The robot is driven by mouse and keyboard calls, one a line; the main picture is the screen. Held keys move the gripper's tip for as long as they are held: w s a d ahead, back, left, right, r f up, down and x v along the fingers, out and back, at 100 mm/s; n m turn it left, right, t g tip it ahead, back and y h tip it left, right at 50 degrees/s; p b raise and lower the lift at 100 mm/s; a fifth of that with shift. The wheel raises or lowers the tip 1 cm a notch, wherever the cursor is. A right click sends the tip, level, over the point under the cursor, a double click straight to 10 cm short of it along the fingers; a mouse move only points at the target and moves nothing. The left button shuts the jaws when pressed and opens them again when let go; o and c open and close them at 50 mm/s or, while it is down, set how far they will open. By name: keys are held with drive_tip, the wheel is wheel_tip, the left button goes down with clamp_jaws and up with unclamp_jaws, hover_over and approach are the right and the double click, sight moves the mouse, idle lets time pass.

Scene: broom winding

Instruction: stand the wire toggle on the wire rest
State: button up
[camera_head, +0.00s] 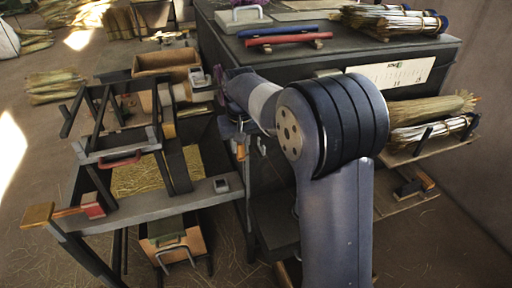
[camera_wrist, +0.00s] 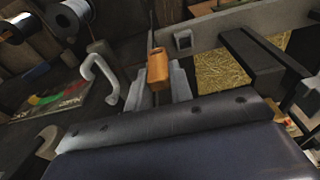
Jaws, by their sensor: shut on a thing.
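My gripper (camera_wrist: 158,92) is shut on a small orange wooden block, which I take to be the wire toggle (camera_wrist: 158,68). It stands out ahead of the jaws in the wrist view, with a thin dark line rising behind it. In the head view my gripper (camera_head: 238,130) is beside the dark cabinet, right of the winding bench, with a small orange piece (camera_head: 240,152) below it. A small grey block with a dark square face, possibly the wire rest (camera_head: 221,185), sits on the bench's front rail. It also shows in the wrist view (camera_wrist: 183,41), apart from the toggle.
The bench frame (camera_head: 140,205) stands at left with straw inside. The cabinet top (camera_head: 350,60) holds red and blue bars (camera_head: 290,38) and a broom bundle (camera_head: 390,22). Wire spools (camera_wrist: 75,15) and a pale curved handle (camera_wrist: 100,75) are left of the jaws.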

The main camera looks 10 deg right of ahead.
drive_tip(key=shift+s+a+p, duration=0.2)
drive_tip(key=shift+a, duration=0.75)
drive_tip(key=shift+s+a+p, duration=0.15)
drive_tip(key=shift+a, duration=0.75)
drive_tip(key=shift+s+a+p, duration=0.2)
drive_tip(key=shift+a, duration=0.75)
drive_tip(key=w+a+f+b, duration=0.1)
drive_tip(key=w+f, duration=0.6)
drive_tip(key=f, duration=0.2)
drive_tip(key=shift+a+f, duration=0.15)
drive_tip(key=shift+f, duration=0.2)
drive_tip(key=shift+f+b, duration=0.1)
drive_tip(key=shift+b, duration=0.2)
drive_tip(key=shift+w+a+f+b, duration=0.1)
drive_tip(key=shift+w+f+b, duration=0.55)
drive_tip(key=shift+f, duration=0.85)
drive_tip(key=shift+w+a+f+b, duration=0.1)
drive_tip(key=shift+w+f+b, duration=0.2)
drive_tip(key=shift+f+b, duration=0.9)
drive_tip(key=shift+w+a+f+b, duration=0.1)
drive_tip(key=shift+w+f+b, duration=0.4)
drive_tip(key=shift+f, duration=1.3)
drive_tip(key=shift+f, duration=0.15)
drive_tip(key=shift+f+b, duration=0.3)
drive_tip(key=shift+f, duration=0.75)
